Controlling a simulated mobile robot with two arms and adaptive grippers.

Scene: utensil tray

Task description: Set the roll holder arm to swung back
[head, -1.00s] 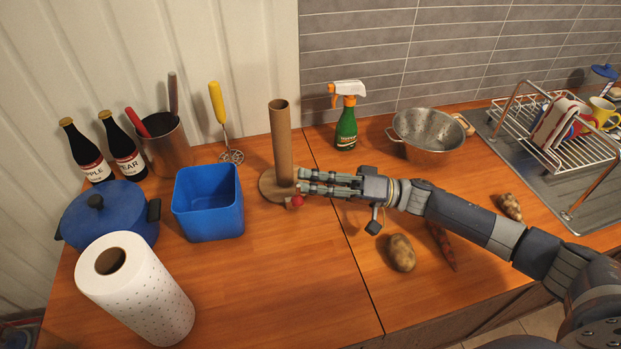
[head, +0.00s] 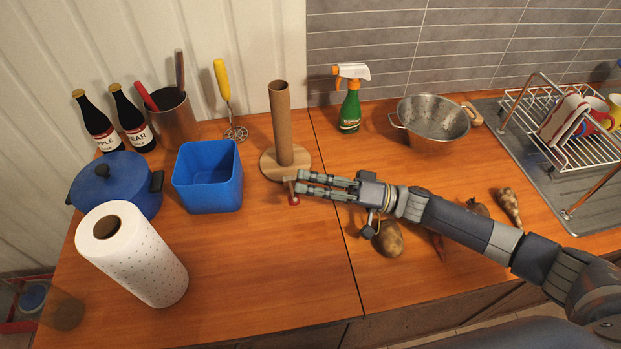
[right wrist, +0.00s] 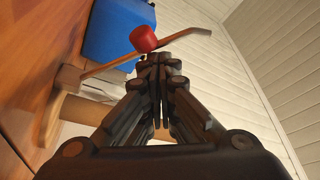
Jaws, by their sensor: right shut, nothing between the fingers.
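The roll holder has a round wooden base (head: 269,166) and an upright cardboard tube (head: 280,120). Its arm, a thin rod (right wrist: 185,37), shows in the right wrist view and carries a red knob (right wrist: 143,38). In the head view the knob (head: 293,199) lies in front of the base, and most of the rod is hidden by my fingers. My right gripper (head: 299,184) is shut and empty, its fingertips close to the rod and knob. I cannot tell whether they touch. It also shows in the right wrist view (right wrist: 160,63). My left gripper is not in view.
A blue square bin (head: 208,190) stands left of the holder, with a paper towel roll (head: 145,265) and blue pot (head: 125,180) beyond it. A spray bottle (head: 350,105), colander (head: 432,120) and potato (head: 388,240) are to the right. The front middle counter is clear.

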